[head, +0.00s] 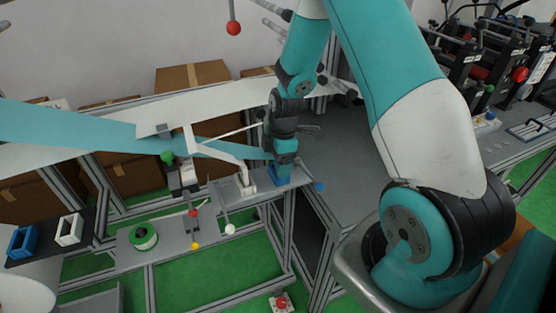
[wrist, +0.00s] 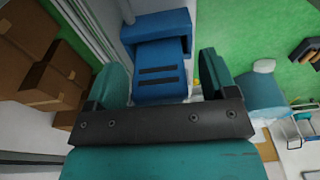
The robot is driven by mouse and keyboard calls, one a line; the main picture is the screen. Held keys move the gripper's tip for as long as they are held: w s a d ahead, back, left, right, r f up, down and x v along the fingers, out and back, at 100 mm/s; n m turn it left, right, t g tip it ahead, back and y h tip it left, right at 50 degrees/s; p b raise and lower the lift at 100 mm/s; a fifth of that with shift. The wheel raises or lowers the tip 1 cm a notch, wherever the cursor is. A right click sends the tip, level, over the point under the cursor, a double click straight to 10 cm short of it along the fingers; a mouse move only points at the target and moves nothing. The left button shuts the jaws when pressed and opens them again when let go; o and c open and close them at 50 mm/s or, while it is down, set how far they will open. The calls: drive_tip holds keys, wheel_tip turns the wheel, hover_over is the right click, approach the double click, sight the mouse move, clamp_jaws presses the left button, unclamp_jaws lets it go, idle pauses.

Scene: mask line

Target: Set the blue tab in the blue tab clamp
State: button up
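A blue piece (wrist: 160,90) with two dark slots lies between the two teal fingers of my gripper (wrist: 165,82) in the wrist view. Another blue block (wrist: 160,26) adjoins it farther out. I cannot tell which is the tab and which the clamp. The fingers stand apart, with a gap visible at the right side, so my gripper looks open. In the head view my gripper (head: 284,158) points down over a blue part (head: 281,178) at the grey line's end. The fingertips are too small to tell there. A small blue knob (head: 320,187) is just right of it.
A blue holder (head: 22,242) and a white holder (head: 68,230) stand on a dark shelf at left. A green-and-white roll (head: 144,237) and levers with coloured knobs (head: 194,213) are along the line. Cardboard boxes (head: 192,76) stand behind. A grey tabletop (head: 340,150) lies right.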

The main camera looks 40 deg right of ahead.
wheel_tip(320, 180, up, 17)
drive_tip(key=d+b, duration=0.2)
drive_tip(key=b, duration=0.1)
drive_tip(key=s+a+r+m+y, duration=0.1)
drive_tip(key=s+a+r+m, duration=0.15)
drive_tip(key=s+a, duration=0.4)
drive_tip(key=s+a+r+m, duration=0.1)
drive_tip(key=s+a+r, duration=0.2)
drive_tip(key=a, duration=0.7)
drive_tip(key=s+a+m+y, duration=0.1)
drive_tip(key=s+a+m, duration=0.1)
drive_tip(key=s, duration=0.4)
drive_tip(key=s+a+m, duration=0.2)
drive_tip(key=s+a, duration=0.3)
drive_tip(key=s, duration=0.1)
drive_tip(key=shift+s+a+r+y, duration=0.25)
drive_tip(key=shift+s+a+y, duration=0.05)
drive_tip(key=shift+s+y, duration=0.1)
